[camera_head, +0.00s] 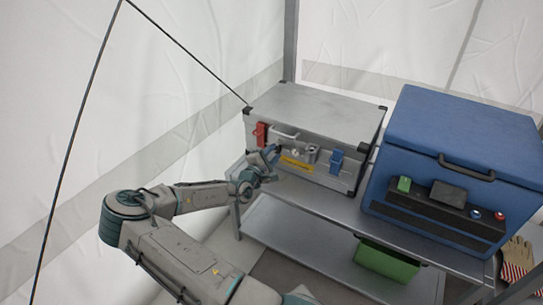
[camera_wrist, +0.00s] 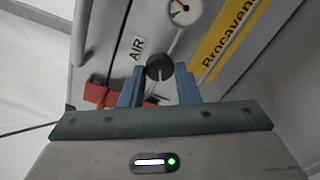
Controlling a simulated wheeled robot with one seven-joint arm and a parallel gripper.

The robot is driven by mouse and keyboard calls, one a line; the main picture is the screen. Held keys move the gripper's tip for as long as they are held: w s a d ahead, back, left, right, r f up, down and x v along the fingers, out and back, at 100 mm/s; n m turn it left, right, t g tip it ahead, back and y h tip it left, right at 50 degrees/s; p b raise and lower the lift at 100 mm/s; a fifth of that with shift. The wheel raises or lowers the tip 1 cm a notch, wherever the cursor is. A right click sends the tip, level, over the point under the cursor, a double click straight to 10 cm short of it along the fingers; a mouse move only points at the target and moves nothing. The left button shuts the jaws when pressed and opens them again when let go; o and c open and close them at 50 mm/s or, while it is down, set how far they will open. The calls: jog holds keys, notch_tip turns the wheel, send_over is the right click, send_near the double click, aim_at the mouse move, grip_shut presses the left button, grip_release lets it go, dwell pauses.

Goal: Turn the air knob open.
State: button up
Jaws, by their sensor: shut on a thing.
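The air knob (camera_wrist: 160,67) is a round dark knob with a pale line on it, beside a white "AIR" label (camera_wrist: 137,46) on the grey box front. In the wrist view my gripper (camera_wrist: 160,82) has its two blue fingers on either side of the knob, shut on it. In the head view my gripper (camera_head: 270,155) is at the left part of the grey metal box (camera_head: 315,103), and it hides the knob there.
A red latch (camera_wrist: 103,97) sits close to the left finger. A gauge (camera_wrist: 184,11) and a yellow label (camera_wrist: 229,40) are nearby. The box stands on a metal shelf (camera_head: 310,196), with a blue cooler (camera_head: 460,130) to its right and a green bin (camera_head: 386,263) below.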

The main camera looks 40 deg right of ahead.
jog(key=shift+s+d+r, duration=0.1)
jog(key=shift+s+d, duration=0.1)
dwell(0.3)
jog(key=o, duration=0.9)
jog(key=shift+s+d, duration=0.1)
jog(key=shift+d, duration=0.05)
jog(key=shift+o, duration=0.2)
jog(key=shift+a, duration=0.5)
jog(key=p+v, duration=0.1)
jog(key=v, duration=1.2)
jog(key=shift+p, duration=0.3)
